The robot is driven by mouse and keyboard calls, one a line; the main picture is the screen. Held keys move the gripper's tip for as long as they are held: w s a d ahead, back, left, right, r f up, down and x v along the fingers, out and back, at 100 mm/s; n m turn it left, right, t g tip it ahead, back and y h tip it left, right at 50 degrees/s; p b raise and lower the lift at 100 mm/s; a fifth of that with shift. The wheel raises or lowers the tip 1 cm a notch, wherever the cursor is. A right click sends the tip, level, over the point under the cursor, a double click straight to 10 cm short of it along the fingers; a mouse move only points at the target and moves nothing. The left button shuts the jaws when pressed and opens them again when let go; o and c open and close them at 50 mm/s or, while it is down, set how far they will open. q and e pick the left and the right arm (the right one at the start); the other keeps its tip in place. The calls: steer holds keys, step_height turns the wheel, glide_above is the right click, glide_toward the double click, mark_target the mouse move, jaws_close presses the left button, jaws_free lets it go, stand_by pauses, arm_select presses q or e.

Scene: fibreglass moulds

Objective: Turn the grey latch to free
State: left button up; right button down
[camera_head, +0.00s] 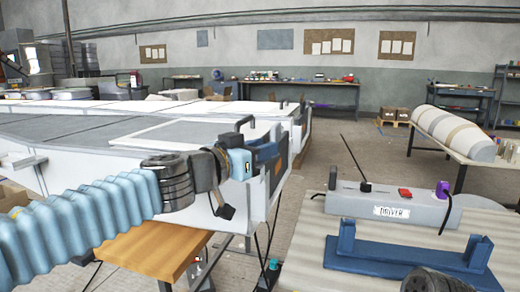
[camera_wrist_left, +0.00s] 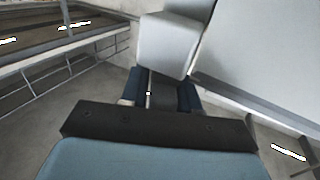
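My left gripper (camera_head: 266,153) reaches in from the left to the end of the long white mould (camera_head: 52,176), close to its corner. In the left wrist view its two dark blue fingers (camera_wrist_left: 163,88) stand apart, with a dark gap between them. A light grey block (camera_wrist_left: 168,45), which looks like the grey latch, lies just beyond and partly between the fingertips. I cannot tell whether they touch it. In the head view the gripper hides this spot.
A grey box marked "DRIVER" (camera_head: 388,208) and a blue stand (camera_head: 400,252) are on a pale table at the right. A wooden board (camera_head: 155,248) is below my left arm. A wrapped cylinder (camera_head: 453,132) lies on a table farther back. Open floor (camera_head: 365,150) lies between.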

arm_select(q)
steer(key=p+v, duration=0.3)
steer(key=v, duration=1.1)
steer(key=shift+p, duration=0.3)
